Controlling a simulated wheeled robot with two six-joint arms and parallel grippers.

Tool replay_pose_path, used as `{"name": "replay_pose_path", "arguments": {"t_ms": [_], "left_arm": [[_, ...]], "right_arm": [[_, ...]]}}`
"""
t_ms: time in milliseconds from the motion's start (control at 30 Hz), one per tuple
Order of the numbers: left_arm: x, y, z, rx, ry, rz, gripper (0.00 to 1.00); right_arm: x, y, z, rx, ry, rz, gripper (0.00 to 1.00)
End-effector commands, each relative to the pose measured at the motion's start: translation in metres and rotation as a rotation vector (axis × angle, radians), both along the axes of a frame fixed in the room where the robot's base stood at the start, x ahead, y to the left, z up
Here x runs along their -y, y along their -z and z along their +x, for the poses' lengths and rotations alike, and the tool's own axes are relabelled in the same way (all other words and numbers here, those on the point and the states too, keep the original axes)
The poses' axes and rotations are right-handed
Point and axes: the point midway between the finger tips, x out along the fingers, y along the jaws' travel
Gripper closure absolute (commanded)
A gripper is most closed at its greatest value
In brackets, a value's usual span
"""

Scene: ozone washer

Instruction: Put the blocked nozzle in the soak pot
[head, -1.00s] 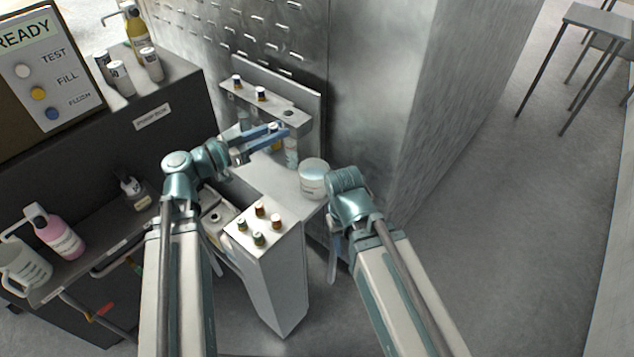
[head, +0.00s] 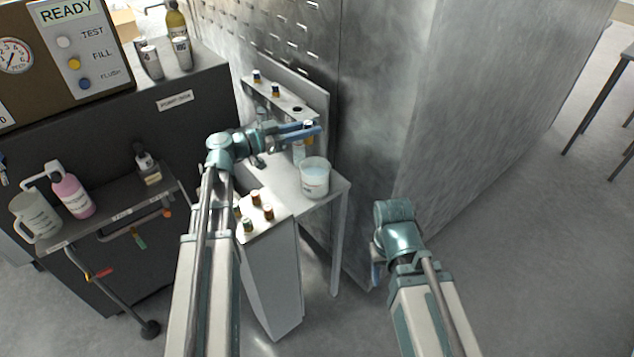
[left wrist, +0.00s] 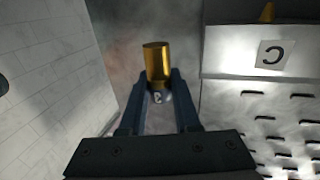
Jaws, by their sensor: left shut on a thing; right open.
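My left gripper (head: 311,130) is shut on a nozzle with a brass cylinder top (left wrist: 157,62), seen in the left wrist view between the fingertips (left wrist: 158,88). A small pale mark shows below the brass part. In the head view the held nozzle (head: 308,125) appears just above and behind the soak pot (head: 315,183); its exact height over the pot is unclear. The pot is a white, open round tub with pale blue liquid, standing on a small white table. My right gripper (head: 377,270) is open, low right of the table, and mostly hidden behind its wrist.
A wall rack (head: 285,98) behind the pot holds two capped nozzles and shows an empty hole. A white stand (head: 272,280) with several small capped bottles is in front. A metal cabinet (head: 390,120) rises close at right. Open floor lies farther right.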

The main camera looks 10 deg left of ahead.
Motion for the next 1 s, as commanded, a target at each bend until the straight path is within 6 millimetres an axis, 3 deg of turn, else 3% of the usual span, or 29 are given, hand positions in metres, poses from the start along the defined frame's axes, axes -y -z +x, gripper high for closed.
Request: {"name": "replay_pose_path", "arguments": {"t_ms": [400,800,833,1000], "left_arm": [[0.000,0.049,0.000,0.000,0.000,0.000,1.00],[0.000,0.054,0.000,0.000,0.000,0.000,1.00],[0.000,0.054,0.000,0.000,0.000,0.000,0.66],[0.000,0.054,0.000,0.000,0.000,0.000,0.35]], "right_arm": [[0.000,0.049,0.000,0.000,0.000,0.000,0.50],[0.000,0.054,0.000,0.000,0.000,0.000,0.50],[0.000,0.054,0.000,0.000,0.000,0.000,0.50],[0.000,0.054,0.000,0.000,0.000,0.000,0.50]]}}
